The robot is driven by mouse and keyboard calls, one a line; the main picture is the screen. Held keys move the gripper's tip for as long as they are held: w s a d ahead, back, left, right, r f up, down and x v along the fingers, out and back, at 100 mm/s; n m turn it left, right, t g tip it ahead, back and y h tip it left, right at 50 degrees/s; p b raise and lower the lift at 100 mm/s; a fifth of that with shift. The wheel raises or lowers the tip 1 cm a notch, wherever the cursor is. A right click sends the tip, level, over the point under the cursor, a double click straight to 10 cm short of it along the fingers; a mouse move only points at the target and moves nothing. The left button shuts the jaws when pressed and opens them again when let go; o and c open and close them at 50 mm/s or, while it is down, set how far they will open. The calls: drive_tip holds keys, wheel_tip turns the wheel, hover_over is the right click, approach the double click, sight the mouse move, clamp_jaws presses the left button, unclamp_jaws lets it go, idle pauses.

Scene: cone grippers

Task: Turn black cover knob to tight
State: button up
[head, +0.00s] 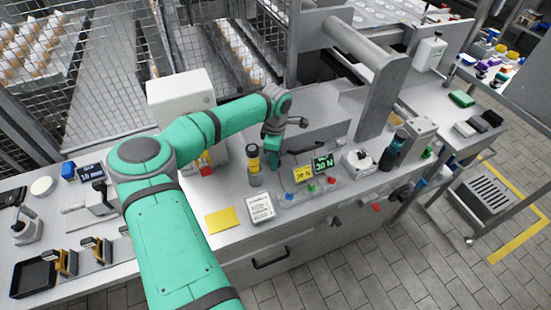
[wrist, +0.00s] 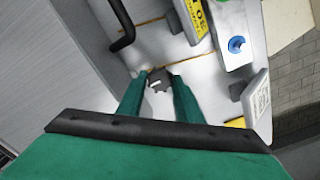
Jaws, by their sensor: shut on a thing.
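My gripper (head: 273,158) reaches down to the counter in the middle of the head view, in front of a grey cover panel. In the wrist view the two green fingers of my gripper (wrist: 158,85) reach forward and are closed around a small black knob (wrist: 158,76). The knob sits between the fingertips, with a light mark on its face. Its sides are partly hidden by the fingers, and I cannot read its setting. In the head view the knob is hidden behind my gripper.
A black handle (wrist: 124,22) is close ahead in the wrist view. To its right are a yellow label (wrist: 195,14) and a blue button (wrist: 236,45). In the head view a dark bottle with a yellow band (head: 254,166) stands left of my gripper, and a printed card (head: 260,208) is in front.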

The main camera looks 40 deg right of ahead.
drive_tip(key=shift+d, duration=0.1)
drive_tip(key=o, duration=1)
drive_tip(key=shift+o, duration=0.2)
drive_tip(key=shift+r, duration=0.1)
wheel_tip(320, 180, up, 11)
drive_tip(key=shift+f, duration=0.2)
